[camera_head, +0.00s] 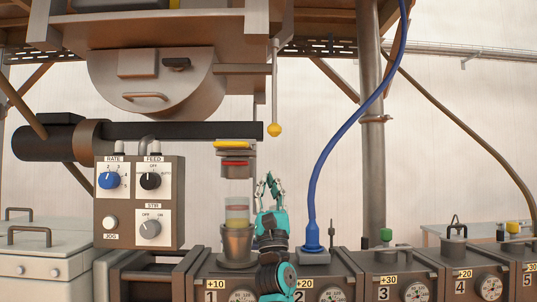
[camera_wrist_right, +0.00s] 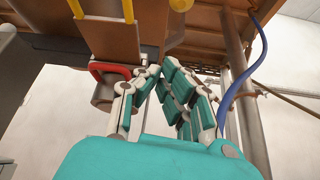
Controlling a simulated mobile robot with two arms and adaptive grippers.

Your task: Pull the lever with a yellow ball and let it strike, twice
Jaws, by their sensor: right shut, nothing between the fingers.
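The lever is a thin rod ending in a yellow ball (camera_head: 275,129), hanging from the right side of the overhead hopper in the head view. The ball also shows at the top of the right wrist view (camera_wrist_right: 181,4). My right gripper (camera_head: 270,180) is below the ball and apart from it, pointing up. Its fingertips meet in the right wrist view (camera_wrist_right: 160,70), shut with nothing between them. My left gripper is in neither view.
A clear cup stack with a metal base (camera_head: 238,243) stands just left of my right gripper, under a yellow-and-red outlet (camera_head: 235,145). A blue hose (camera_head: 342,135) rises at the right. A control box (camera_head: 139,203) stands at the left. Numbered units (camera_head: 400,265) line the front.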

